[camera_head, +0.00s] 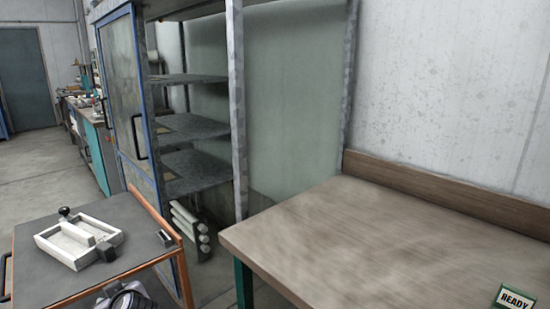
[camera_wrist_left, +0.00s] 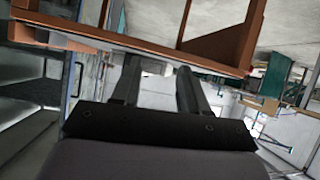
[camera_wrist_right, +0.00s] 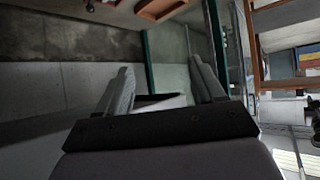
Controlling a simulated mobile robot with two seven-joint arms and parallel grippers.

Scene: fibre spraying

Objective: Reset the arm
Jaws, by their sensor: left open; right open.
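My left gripper (camera_wrist_left: 157,72) shows in the left wrist view with its two grey fingers apart and nothing between them. The orange-framed cart (camera_wrist_left: 130,42) crosses the top of that view near the fingers; I cannot tell the exact gap. My right gripper (camera_wrist_right: 159,74) shows in the right wrist view, also open and empty, with a green table leg (camera_wrist_right: 148,62) beyond it. In the head view a dark rounded part at the bottom left edge seems to be my left arm. My right arm is not visible there.
The grey-topped cart (camera_head: 40,275) holds a white tray (camera_head: 62,250) with dark handles. A wooden table (camera_head: 330,240) fills the right, bare except for a READY sign (camera_head: 514,299). A blue-framed cabinet (camera_head: 128,90) and shelving (camera_head: 195,125) stand behind. Open floor (camera_head: 50,185) lies left.

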